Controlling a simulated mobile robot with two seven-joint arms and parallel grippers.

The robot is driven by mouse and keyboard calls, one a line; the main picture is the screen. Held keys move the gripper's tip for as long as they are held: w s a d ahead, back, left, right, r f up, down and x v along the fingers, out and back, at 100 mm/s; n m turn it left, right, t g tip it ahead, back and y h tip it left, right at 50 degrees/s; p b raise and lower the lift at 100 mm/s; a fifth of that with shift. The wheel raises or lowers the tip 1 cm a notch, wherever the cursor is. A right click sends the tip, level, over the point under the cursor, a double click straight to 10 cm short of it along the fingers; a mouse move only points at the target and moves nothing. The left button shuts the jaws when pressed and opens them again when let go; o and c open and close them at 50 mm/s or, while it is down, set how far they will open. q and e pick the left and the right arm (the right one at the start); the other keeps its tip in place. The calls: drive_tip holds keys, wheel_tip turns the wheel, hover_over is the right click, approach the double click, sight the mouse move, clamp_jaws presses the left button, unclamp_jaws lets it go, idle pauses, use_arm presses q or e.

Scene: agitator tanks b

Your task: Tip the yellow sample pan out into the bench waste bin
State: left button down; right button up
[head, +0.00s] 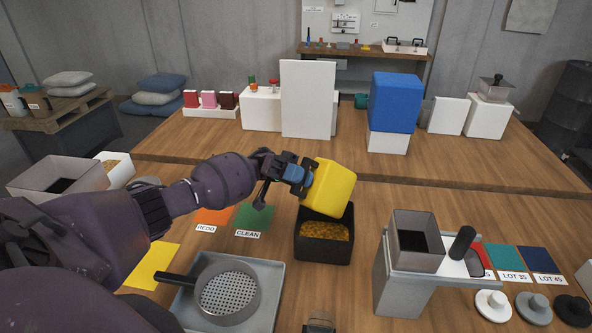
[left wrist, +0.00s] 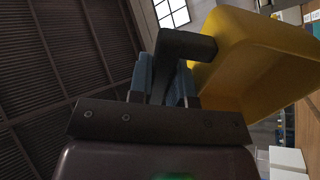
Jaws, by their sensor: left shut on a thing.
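The yellow sample pan (head: 336,186) is held up by my left gripper (head: 300,178), which is shut on its dark handle. The pan is steeply tilted over the black bin (head: 347,251), its lower edge close above the bin's back rim. Golden-brown granules (head: 325,231) lie in the bin. In the left wrist view the pan (left wrist: 262,50) shows its yellow inner walls, and the part in sight looks bare. The handle (left wrist: 186,45) sits between the fingers there.
A sieve pan (head: 226,292) rests on a grey tray left of the bin. A metal box (head: 415,240) stands on a grey stand to the right. Orange and green mats (head: 254,218) lie behind the tray. A white panel (head: 307,98) and blue block (head: 394,103) stand farther back.

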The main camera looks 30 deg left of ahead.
sight(312, 197)
use_arm(q)
drive_tip(key=shift+s+d+r+t+y+p, duration=0.15)
drive_tip(key=shift+d+y+p, duration=0.35)
drive_tip(key=shift+p, duration=0.25)
drive_tip(key=shift+s+d+r+t+y+p, duration=0.15)
drive_tip(key=shift+d+y+p, duration=0.25)
drive_tip(key=shift+d+p, duration=0.4)
drive_tip(key=shift+p, duration=0.3)
drive_tip(key=shift+s+d+f+y, duration=0.1)
drive_tip(key=shift+d+y, duration=0.2)
drive_tip(key=shift+y, duration=0.2)
drive_tip(key=shift+s+d+f+t+y, duration=0.15)
drive_tip(key=shift+d+t+y, duration=0.15)
drive_tip(key=shift+d+y, duration=0.15)
drive_tip(key=shift+s+d+f+t+y, duration=1.55)
drive_tip(key=shift+d+t+y, duration=0.15)
drive_tip(key=shift+d+y, duration=3.65)
wheel_tip(312, 197, down, 6)
drive_tip(key=t+y, duration=0.2)
drive_tip(key=y, duration=0.4)
drive_tip(key=shift+s+d+f+y, duration=0.2)
drive_tip(key=shift+d+f+y, duration=0.1)
drive_tip(key=shift+d, duration=0.15)
